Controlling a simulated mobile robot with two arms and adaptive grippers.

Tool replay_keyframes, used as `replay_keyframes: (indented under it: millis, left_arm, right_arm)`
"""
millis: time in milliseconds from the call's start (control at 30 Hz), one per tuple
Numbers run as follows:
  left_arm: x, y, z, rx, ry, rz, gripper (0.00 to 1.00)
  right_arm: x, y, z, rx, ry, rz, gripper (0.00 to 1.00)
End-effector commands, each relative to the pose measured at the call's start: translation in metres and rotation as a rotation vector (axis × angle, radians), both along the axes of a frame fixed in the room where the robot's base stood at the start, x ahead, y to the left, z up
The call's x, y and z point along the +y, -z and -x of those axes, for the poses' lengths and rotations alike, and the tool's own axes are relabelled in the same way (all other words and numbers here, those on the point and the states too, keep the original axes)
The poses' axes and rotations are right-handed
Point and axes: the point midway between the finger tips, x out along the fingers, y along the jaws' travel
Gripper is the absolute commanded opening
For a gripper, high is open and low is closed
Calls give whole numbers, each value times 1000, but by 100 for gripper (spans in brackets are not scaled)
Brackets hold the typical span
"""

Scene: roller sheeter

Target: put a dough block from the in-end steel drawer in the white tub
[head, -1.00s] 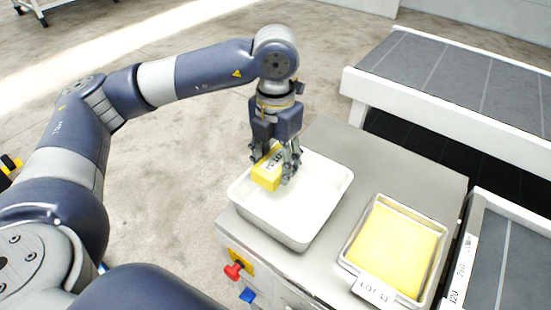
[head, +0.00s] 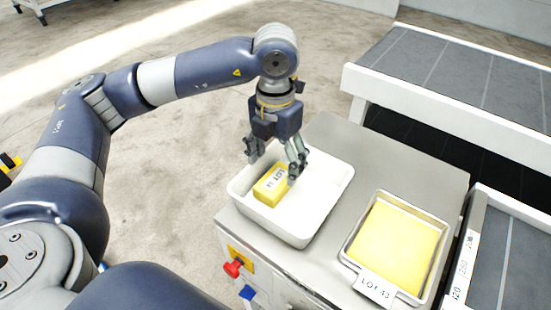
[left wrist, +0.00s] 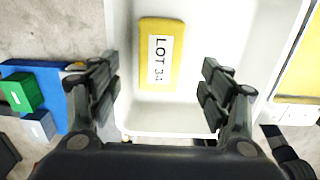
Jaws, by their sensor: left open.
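A yellow dough block (head: 271,187) with a white label lies in the white tub (head: 318,215). In the left wrist view the block (left wrist: 149,75) reads "LOT 34" and rests on the floor of the tub (left wrist: 215,30). My left gripper (head: 275,165) is open above the tub, with its fingers spread apart on either side over the block. In the left wrist view the fingers (left wrist: 160,95) touch nothing. No steel drawer can be made out for certain. My right gripper is not in view.
A metal tray (head: 347,259) holding a yellow sheet, tagged "LOT 43", stands right of the tub on the steel cabinet top (head: 335,130). A red knob (head: 233,268) is on the cabinet front. Grey conveyors (head: 450,75) lie to the right.

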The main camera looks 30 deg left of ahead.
Motion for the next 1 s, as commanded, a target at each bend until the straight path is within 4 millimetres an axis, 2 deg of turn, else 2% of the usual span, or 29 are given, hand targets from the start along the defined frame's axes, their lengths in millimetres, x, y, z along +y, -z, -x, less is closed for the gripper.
replay_keyframes:
  millis: [133,267,633,800,1000]
  left_arm:
    - [0,-2,0,0,0,0,71]
    - [0,-17,-1,-3,-1,0,71]
    - [-1,-99,-1,-5,1,2,71]
    - [0,-114,0,-3,-1,-1,71]
    - [0,-120,0,-1,0,0,71]
  right_arm:
    - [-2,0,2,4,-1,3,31]
    - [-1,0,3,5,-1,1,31]
    - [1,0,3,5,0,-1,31]
    - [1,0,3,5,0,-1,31]
    - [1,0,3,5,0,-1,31]
